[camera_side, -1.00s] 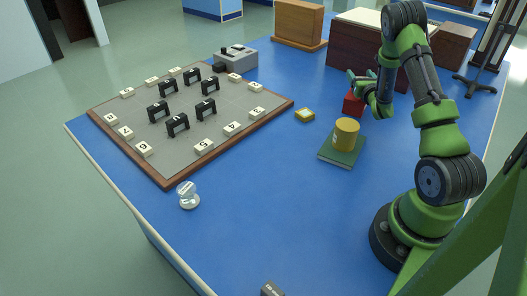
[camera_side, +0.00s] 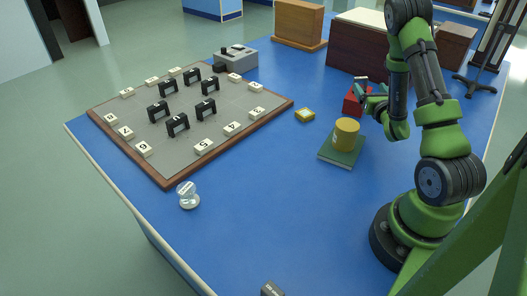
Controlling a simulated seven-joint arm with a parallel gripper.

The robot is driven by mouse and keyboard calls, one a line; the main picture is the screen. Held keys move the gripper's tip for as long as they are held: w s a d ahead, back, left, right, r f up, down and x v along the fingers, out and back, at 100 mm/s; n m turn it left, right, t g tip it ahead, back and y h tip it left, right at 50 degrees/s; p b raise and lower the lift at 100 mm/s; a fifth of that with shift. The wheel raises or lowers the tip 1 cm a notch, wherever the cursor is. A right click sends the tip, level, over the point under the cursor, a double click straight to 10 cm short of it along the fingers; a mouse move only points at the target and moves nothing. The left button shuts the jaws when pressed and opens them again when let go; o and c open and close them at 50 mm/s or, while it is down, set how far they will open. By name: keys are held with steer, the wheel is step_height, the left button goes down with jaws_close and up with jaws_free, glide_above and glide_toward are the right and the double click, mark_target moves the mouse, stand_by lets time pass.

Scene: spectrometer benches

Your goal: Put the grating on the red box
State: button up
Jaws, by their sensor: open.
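The red box (camera_side: 353,104) stands on the blue table, left of my gripper and behind the green book. A small pale and dark piece (camera_side: 361,79) shows at its top edge; it may be the grating, but it is too small to be sure. My gripper (camera_side: 370,92) is open, pointing left at the right side of the red box. Its fingers partly cover the box, and I cannot tell whether they touch it or the small piece.
A yellow cylinder (camera_side: 346,133) stands on a green book (camera_side: 340,154) in front of the red box. A grey board (camera_side: 140,118) carries black frames and numbered blocks. A brown chest (camera_side: 357,49) stands behind. The front table is mostly clear.

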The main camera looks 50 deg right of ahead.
steer(key=w+a+r+m+g+y, duration=0.1)
steer(key=w+a+r+m+y, duration=0.3)
steer(key=a+m, duration=0.5)
steer(key=w+a+r+m+g+y, duration=0.1)
steer(key=w+a+r+m+y, duration=0.25)
steer(key=a+r+m, duration=0.65)
steer(key=s+a+r+m+g+y, duration=0.1)
steer(key=s+a+m+y, duration=0.2)
steer(key=s+a+m, duration=0.3)
steer(key=s+a+m+g+y, duration=0.2)
steer(key=s+a+m+y, duration=0.2)
steer(key=a, duration=1)
steer(key=s+m, duration=0.2)
steer(key=s, duration=0.1)
steer(key=shift+r+g, duration=0.3)
steer(key=shift+r, duration=0.1)
